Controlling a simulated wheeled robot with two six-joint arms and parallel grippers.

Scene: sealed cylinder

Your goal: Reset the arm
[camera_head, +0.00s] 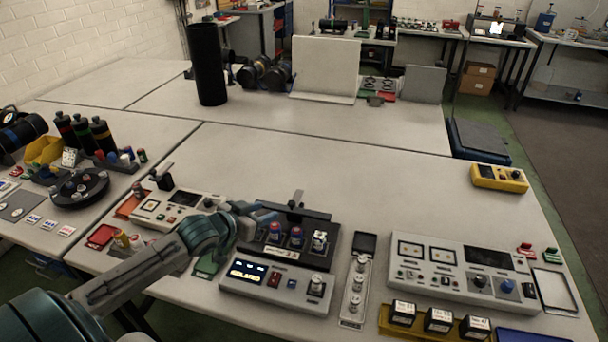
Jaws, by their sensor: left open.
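My left arm comes in from the lower left. Its gripper (262,216) is open, at the left end of a dark rack. Its fingertips are partly hidden, and I cannot tell whether they touch the rack. The rack (318,223) stands behind a grey control box (262,292) with a lit display. Small cylinders stand in the rack: a blue and red one (275,233), another blue and red one (296,237) and a silver one (319,242). My right gripper is not in view.
A larger control panel (450,250) is at the right, with black boxes (438,320) in a yellow tray before it. A narrow tray (357,283) stands between panel and control box. A tall black cylinder (207,65) is at the back. The middle table area behind the rack is clear.

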